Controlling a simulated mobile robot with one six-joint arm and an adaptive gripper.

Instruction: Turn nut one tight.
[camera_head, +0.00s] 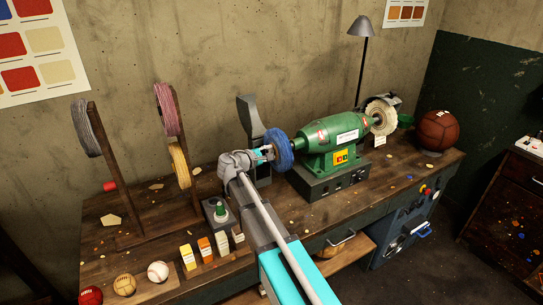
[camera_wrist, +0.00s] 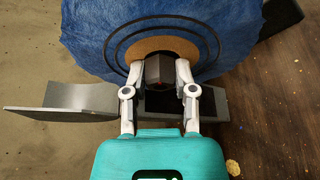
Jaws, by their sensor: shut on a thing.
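My gripper (camera_wrist: 159,72) is shut on a dark nut (camera_wrist: 160,70) at the centre of the blue buffing wheel (camera_wrist: 85,25) in the wrist view. A finger lies on each side of the nut. Behind the nut is a tan round disc (camera_wrist: 163,44) against the wheel's face. In the head view, my gripper (camera_head: 264,152) reaches the left side of the blue wheel (camera_head: 279,150), on the left end of the green polishing machine (camera_head: 333,137). The nut is hidden there by the gripper.
A grey guard (camera_head: 251,120) stands close behind the wheel, and its lower plate (camera_wrist: 60,97) lies beneath the gripper. A cream wheel (camera_head: 381,116) is on the machine's right end. Spool stands, small boxes and balls crowd the bench's left part.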

